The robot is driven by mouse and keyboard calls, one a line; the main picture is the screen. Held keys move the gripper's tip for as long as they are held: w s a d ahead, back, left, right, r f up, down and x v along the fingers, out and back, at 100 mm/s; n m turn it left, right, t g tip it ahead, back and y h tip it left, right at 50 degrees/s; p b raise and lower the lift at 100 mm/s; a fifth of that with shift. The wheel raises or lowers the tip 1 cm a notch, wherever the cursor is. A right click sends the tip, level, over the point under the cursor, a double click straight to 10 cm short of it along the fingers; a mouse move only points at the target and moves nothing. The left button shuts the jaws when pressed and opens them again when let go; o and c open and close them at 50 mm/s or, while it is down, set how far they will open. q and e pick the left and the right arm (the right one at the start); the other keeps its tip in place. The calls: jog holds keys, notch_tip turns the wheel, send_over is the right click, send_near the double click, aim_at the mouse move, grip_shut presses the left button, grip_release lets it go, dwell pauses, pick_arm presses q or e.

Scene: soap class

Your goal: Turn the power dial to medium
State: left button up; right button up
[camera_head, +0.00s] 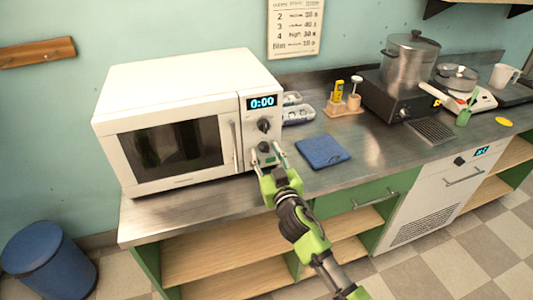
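A white microwave (180,85) stands on the left of the metal counter, its door closed and its display (262,102) reading 0:00. Below the display is a dark upper dial (263,125). A lower dial (264,147) sits under it, just above my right gripper. My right gripper (266,161) is in front of the lower part of the control panel, its two fingers apart with no object between them. Whether a fingertip touches the panel cannot be told. The dial markings are too small to read. My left gripper is not in view.
A blue folded cloth (322,151) lies right of the microwave. A small wooden holder (343,108), a large pot (408,62) on a black hotplate and a scale stand further right. A wall chart (295,27) hangs behind. A blue bin (48,262) stands on the floor.

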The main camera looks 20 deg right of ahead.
jog(key=shift+c, duration=0.5)
grip_shut()
jog(key=shift+n, duration=0.3)
jog(key=n, duration=0.3)
jog(key=shift+b, duration=0.3)
jog(key=n, duration=0.3)
jog(key=shift+d+n, duration=0.1)
jog(key=shift+n, duration=0.2)
jog(key=n, duration=0.6)
jog(key=shift+n+t+y, duration=0.3)
jog(key=shift+n+y, duration=0.1)
